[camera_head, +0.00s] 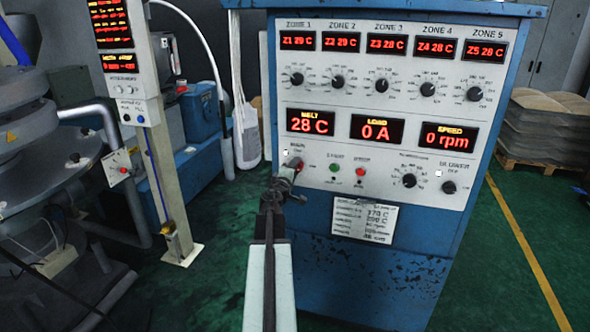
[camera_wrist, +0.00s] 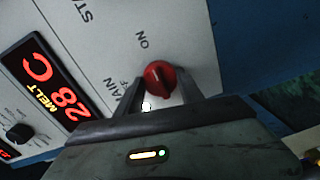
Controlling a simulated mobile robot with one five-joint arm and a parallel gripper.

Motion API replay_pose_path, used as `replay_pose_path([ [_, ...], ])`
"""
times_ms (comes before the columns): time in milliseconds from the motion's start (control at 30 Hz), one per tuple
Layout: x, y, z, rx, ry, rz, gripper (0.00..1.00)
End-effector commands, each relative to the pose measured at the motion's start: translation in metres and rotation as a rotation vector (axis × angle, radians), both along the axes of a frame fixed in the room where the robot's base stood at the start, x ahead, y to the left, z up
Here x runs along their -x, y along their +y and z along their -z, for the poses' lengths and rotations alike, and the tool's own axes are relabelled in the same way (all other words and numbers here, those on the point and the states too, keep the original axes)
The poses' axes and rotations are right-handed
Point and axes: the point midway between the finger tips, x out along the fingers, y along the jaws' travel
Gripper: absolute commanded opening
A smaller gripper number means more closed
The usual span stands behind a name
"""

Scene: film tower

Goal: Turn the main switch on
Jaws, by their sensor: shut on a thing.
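The main switch (camera_wrist: 158,74) is a red rotary knob on the grey control panel. "ON" is printed beside it, and a partly covered "MAIN" label lies near the left finger. In the head view the main switch (camera_head: 295,163) shows at the panel's lower left, just past my gripper (camera_head: 286,172). In the wrist view my gripper (camera_wrist: 159,84) has one dark finger on each side of the knob and is shut on it. The fingers hide the lower sides of the knob, and I cannot tell its exact pointer position.
Zone displays (camera_head: 387,44) read 28 to 29 C, and the speed display (camera_head: 450,135) reads 0 rpm. A green button (camera_head: 333,167) and a red one (camera_head: 362,172) sit right of the switch. A post with a display (camera_head: 130,60) stands to the left.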

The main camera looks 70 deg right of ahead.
Motion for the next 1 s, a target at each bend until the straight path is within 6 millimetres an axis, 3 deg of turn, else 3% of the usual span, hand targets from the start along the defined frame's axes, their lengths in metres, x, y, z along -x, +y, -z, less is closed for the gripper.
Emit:
replay_pose_path([
  [667, 0.0026, 0.0002, 0.0011, -0.005, -0.061, 0.006, 0.04],
  [700, 0.0026, 0.0002, 0.001, -0.005, -0.061, 0.005, 0.53],
  [733, 0.0025, 0.0002, 0.001, -0.005, -0.061, 0.005, 0.61],
  [767, 0.0024, 0.0001, 0.001, -0.005, -0.06, 0.005, 0.66],
  [1000, 0.0016, -0.0002, 0.0005, -0.004, -0.058, 0.003, 0.66],
])
